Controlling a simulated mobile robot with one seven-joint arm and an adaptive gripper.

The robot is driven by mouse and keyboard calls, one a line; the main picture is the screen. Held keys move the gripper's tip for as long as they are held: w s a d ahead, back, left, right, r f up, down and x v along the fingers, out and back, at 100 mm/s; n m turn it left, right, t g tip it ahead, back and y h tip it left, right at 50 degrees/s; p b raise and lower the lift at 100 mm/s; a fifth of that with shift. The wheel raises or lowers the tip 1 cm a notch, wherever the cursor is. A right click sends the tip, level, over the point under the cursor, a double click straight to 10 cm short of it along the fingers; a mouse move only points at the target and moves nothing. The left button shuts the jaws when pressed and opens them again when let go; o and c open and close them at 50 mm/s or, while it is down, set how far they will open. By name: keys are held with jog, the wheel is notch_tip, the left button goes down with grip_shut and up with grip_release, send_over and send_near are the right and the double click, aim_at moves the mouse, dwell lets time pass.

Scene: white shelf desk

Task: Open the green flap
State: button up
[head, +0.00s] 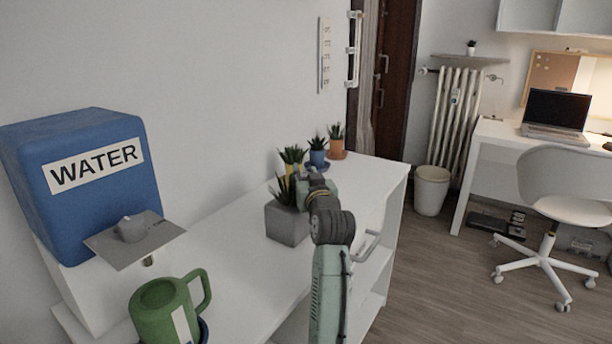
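No green flap can be made out in the head view. A pale metal bar handle (368,246) sticks out from the right, front side of the white shelf desk (240,262). The face it is fixed to is turned away and partly behind my arm, so its colour cannot be seen. My grey-green arm rises from the bottom centre, just left of the handle, and its dark wrist joints overlap the desk top and a plant pot. My gripper's fingers do not show.
A blue WATER box (98,190) and a green mug (166,308) are at the left. A grey square planter (287,224) stands beside my wrist, with small potted plants (318,157) behind it. Open floor lies right of the desk, with a bin (431,192) and chair (567,185) farther off.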

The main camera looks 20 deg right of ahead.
grip_shut()
jog(key=shift+r+p, duration=0.15)
jog(key=shift+p, duration=0.2)
jog(key=p, duration=0.1)
jog(key=r+n+g+p, duration=0.1)
jog(key=shift+w+a+p, duration=0.2)
jog(key=shift+w+p, duration=0.05)
jog(key=shift+p, duration=0.15)
jog(key=p, duration=0.1)
jog(key=n+g+p, duration=0.1)
jog(key=shift+w+a+r+p, duration=0.2)
jog(key=shift+w+p, duration=0.05)
jog(key=shift+p, duration=0.1)
jog(key=n+g+p, duration=0.1)
jog(key=p, duration=0.1)
jog(key=w+n+g+p, duration=0.1)
jog(key=p, duration=0.1)
jog(key=shift+a+g+h+p, duration=0.3)
jog(key=shift+a+p, duration=0.05)
jog(key=shift+a, duration=0.05)
jog(key=shift+w+a+f+n+g+h+p, duration=0.1)
jog(key=shift+w+a+n+g+h+p, duration=0.2)
jog(key=shift+n+g+p, duration=0.55)
jog(key=shift+w+f+g+p, duration=0.15)
jog(key=shift+w+g+p, duration=0.1)
jog(key=shift+p, duration=0.45)
jog(key=shift+a+f, duration=0.1)
